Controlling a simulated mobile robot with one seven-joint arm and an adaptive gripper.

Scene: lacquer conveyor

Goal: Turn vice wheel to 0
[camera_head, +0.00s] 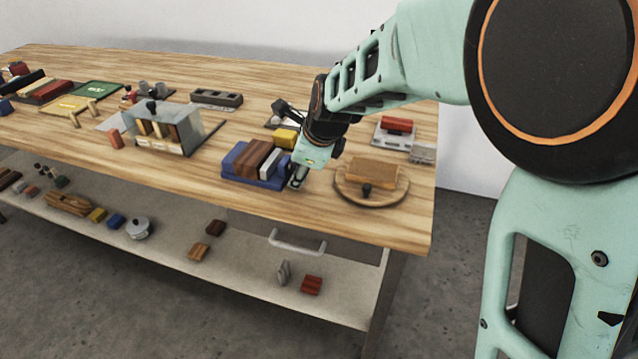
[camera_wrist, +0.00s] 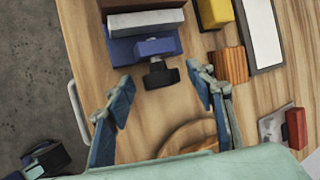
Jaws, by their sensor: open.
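The blue vice (camera_head: 236,168) stands near the front edge of the bench, with brown and grey pieces between or on its jaws. It also shows at the top of the wrist view (camera_wrist: 130,50). Its dark wheel (camera_wrist: 160,76) sticks out from the blue end block in the wrist view. In the head view my gripper hides the wheel. My gripper (camera_head: 298,178) is low over the bench at the right end of the vice. In the wrist view my gripper (camera_wrist: 159,74) is open, one finger on each side of the wheel, with visible gaps. I cannot read any wheel mark.
A round wooden board (camera_head: 350,194) with a block and dark knob lies close on the right. A yellow block (camera_head: 286,138) is behind the vice. A grey tray with a red block (camera_head: 397,126) stands farther back right. A glass-sided box (camera_head: 190,128) is left.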

